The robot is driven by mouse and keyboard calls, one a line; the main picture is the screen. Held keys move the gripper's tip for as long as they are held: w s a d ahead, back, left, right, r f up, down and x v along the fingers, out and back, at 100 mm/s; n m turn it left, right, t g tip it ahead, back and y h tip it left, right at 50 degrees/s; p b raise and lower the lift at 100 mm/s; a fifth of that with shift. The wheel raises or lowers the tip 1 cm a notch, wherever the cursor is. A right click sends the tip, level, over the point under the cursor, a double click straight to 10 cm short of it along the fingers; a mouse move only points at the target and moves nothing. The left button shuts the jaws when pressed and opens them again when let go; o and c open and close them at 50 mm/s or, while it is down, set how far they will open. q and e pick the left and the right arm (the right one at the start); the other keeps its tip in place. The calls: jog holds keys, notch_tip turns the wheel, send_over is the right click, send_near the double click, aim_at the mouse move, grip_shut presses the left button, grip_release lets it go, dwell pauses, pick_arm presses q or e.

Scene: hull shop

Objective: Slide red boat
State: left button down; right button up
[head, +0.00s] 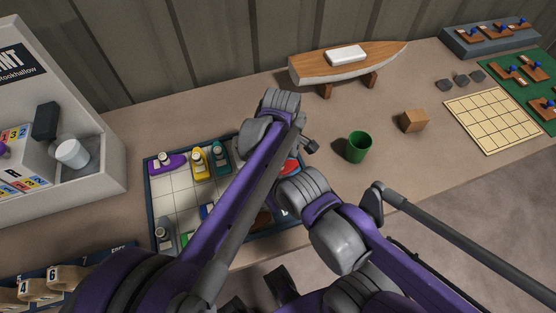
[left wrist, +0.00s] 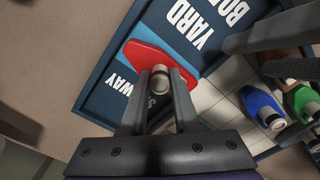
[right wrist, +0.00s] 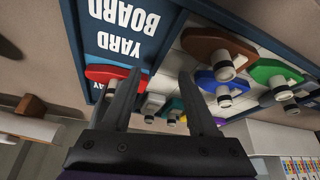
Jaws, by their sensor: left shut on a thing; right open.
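The red boat (left wrist: 148,54) with its pale round funnel (left wrist: 160,78) lies at the edge of the dark blue yard board (left wrist: 218,52), over a light blue strip next to the "WAY" lettering. My left gripper (left wrist: 160,88) is shut on the boat's funnel. In the head view only a sliver of the red boat (head: 288,168) shows between my arms, which hide much of the board. In the right wrist view the red boat (right wrist: 102,73) is by the left finger of my right gripper (right wrist: 160,76), which is open and empty.
Other boats stand on the board: purple (head: 166,165), yellow (head: 199,165), teal (head: 219,160), blue, green and brown (right wrist: 212,46). A green cup (head: 358,147), wooden cube (head: 414,121) and model hull (head: 345,66) stand beyond it. Bare table lies around the cup.

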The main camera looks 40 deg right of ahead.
pick_arm(q)
jog(key=c, duration=1)
grip_release()
jog(key=shift+s+d, duration=0.1)
jog(key=shift+d, duration=0.15)
jog(key=o, duration=0.4)
jog(key=shift+c, duration=0.2)
pick_arm(e)
jog(key=shift+d, duration=0.15)
pick_arm(q)
notch_tip(320, 180, up, 11)
jog(key=shift+p, duration=0.35)
pick_arm(e)
jog(key=shift+r, duration=0.4)
